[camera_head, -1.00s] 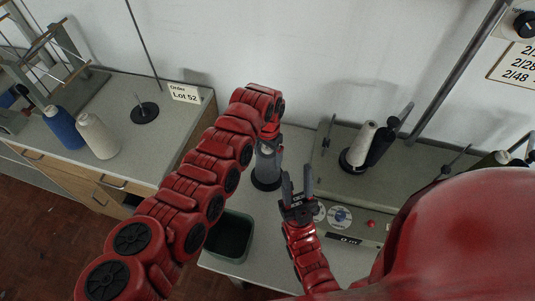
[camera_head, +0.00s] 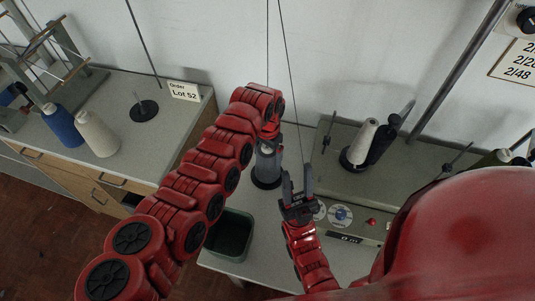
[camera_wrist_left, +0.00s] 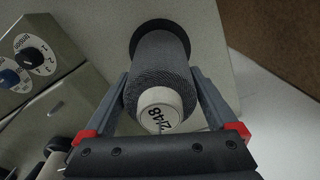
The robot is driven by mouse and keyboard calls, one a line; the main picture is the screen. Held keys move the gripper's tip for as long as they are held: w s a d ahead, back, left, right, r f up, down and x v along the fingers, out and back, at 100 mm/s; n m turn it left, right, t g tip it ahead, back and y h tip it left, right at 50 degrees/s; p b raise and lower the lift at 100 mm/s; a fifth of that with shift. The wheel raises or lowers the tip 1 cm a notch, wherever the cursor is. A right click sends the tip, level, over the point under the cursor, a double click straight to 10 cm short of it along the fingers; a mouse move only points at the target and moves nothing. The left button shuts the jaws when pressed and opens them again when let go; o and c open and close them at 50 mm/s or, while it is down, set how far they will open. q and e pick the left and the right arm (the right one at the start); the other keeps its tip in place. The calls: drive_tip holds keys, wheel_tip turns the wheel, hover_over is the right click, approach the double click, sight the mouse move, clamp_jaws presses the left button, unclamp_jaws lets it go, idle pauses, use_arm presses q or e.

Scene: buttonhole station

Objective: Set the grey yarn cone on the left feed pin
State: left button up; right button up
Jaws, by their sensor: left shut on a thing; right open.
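The grey yarn cone (camera_head: 267,164) stands upright on a round black base (camera_head: 265,183) at the left of the machine bench. In the left wrist view the cone (camera_wrist_left: 160,70) has a pale top marked 2/48, and the black base (camera_wrist_left: 142,32) shows at its far end. My left gripper (camera_head: 269,148) is shut on the cone, one finger on each side. Any pin is hidden inside or under the cone, so I cannot tell how it sits on it. My right gripper (camera_head: 297,180) is open and empty, just right of the cone.
A dark green bin (camera_head: 233,235) is at the bench's front left. The left table holds a blue cone (camera_head: 63,126), a cream cone (camera_head: 97,134) and an empty pin base (camera_head: 144,111).

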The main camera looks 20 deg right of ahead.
use_arm(q)
drive_tip(key=shift+f, duration=0.1)
drive_tip(key=o, duration=1.2)
drive_tip(key=shift+o, duration=0.2)
drive_tip(key=shift+r+p, duration=0.3)
drive_tip(key=shift+r, duration=0.2)
wheel_tip(320, 180, up, 6)
drive_tip(key=p, duration=0.3)
drive_tip(key=shift+w+f, duration=0.1)
drive_tip(key=shift+f, duration=0.05)
wheel_tip(320, 180, up, 11)
drive_tip(key=p, duration=0.1)
drive_tip(key=shift+f, duration=0.1)
